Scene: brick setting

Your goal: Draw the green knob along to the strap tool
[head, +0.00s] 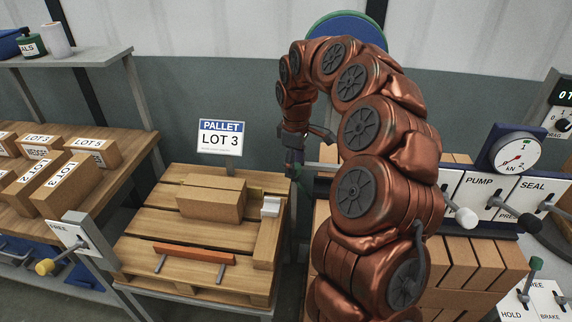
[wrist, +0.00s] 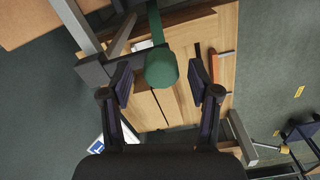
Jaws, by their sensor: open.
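The green knob (wrist: 161,71) is in the middle of the wrist view, on a green stem running toward the picture's top. My gripper (wrist: 160,84) is open, one finger on each side of the knob. I see no clear grip on it; contact cannot be told. In the head view my gripper (head: 293,166) is small and dark, hanging at the pallet's back right corner; the knob there is mostly hidden by my arm. I cannot say for sure which part is the strap tool. A dark grey block (wrist: 95,71) on a grey bar lies left of the knob.
A wooden pallet (head: 150,247) carries a cardboard box (head: 211,201), a white-topped piece (head: 270,207) and an orange bar (head: 193,254). A LOT 3 sign (head: 220,137) stands behind. A lever panel (head: 482,194) and stacked bricks (head: 480,262) are at right, a shelf of boxes (head: 72,189) at left.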

